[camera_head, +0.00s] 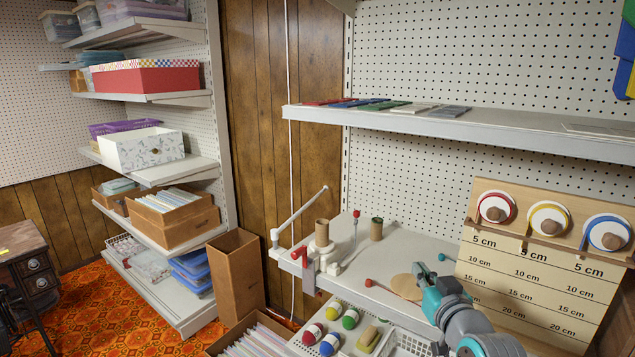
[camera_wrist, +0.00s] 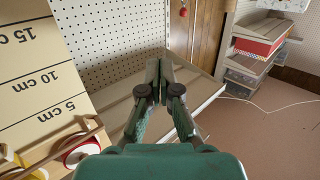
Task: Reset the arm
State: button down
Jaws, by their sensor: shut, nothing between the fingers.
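My gripper (camera_wrist: 160,78) is shut and empty in the wrist view, its two fingers side by side over a pale shelf surface. In the head view my teal and grey arm reaches in from the lower right, in front of the measuring board (camera_head: 500,262). That board is marked in centimetres and carries red, yellow and blue ringed discs. The board also shows at the left of the wrist view (camera_wrist: 32,75), with a red-ringed disc (camera_wrist: 80,150) close to the gripper body. No contact between my fingers and anything is visible.
A work shelf (camera_head: 400,247) holds a cardboard tube (camera_head: 322,232), a winder-like clamp (camera_head: 307,262) and a round tan disc (camera_head: 406,287). A basket (camera_head: 350,325) with coloured rolls stands in front. An upper shelf (camera_head: 480,125) overhangs. Open carpet (camera_head: 120,315) lies left.

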jog(key=s+a+f+m+g+h, duration=0.1)
jog(key=s+a+f+m+h, duration=0.1)
jog(key=s+f, duration=2.25)
jog(key=s+g, duration=0.1)
jog(key=s, duration=2.8)
jog(key=shift+s+a+r+n, duration=0.35)
jog(key=shift+r+n, duration=0.05)
jog(key=shift+r, duration=0.05)
